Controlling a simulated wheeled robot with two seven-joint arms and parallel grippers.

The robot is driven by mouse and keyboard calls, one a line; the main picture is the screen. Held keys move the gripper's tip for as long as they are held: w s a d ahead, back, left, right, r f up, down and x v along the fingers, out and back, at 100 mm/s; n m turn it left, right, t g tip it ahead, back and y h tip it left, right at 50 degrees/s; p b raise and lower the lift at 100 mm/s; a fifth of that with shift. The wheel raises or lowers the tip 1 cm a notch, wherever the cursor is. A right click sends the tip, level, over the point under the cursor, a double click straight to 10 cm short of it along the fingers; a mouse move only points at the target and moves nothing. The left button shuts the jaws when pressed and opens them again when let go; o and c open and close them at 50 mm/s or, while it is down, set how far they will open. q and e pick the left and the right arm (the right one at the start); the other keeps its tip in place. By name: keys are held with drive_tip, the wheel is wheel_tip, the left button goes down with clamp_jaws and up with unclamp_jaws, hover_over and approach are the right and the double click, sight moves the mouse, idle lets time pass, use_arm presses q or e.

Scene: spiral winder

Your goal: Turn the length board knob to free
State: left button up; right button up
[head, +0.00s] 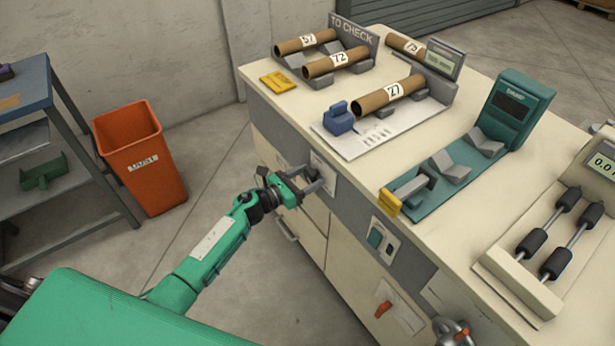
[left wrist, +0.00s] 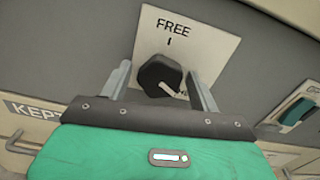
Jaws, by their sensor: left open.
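The length board knob is a black faceted knob (left wrist: 160,75) on a white plate (left wrist: 205,45) on the cabinet front. Its white pointer line points to the lower right, away from the word FREE and its tick above. A second label at the lower right is mostly hidden. In the head view the plate (head: 323,170) shows partly behind my gripper. My left gripper (head: 311,184) is open in front of the knob. In the left wrist view its fingers (left wrist: 160,84) stand on either side of the knob; I cannot tell if they touch it.
The length board (head: 350,146) with tube 27 (head: 378,99) and a blue block (head: 339,120) lies on the cabinet top. A green switch (head: 376,238) and a red-orange switch (head: 383,309) are farther right on the front. An orange bin (head: 150,180) stands left on open floor.

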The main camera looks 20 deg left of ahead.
use_arm(q)
drive_tip(key=c, duration=1)
drive_tip(key=shift+o, duration=0.2)
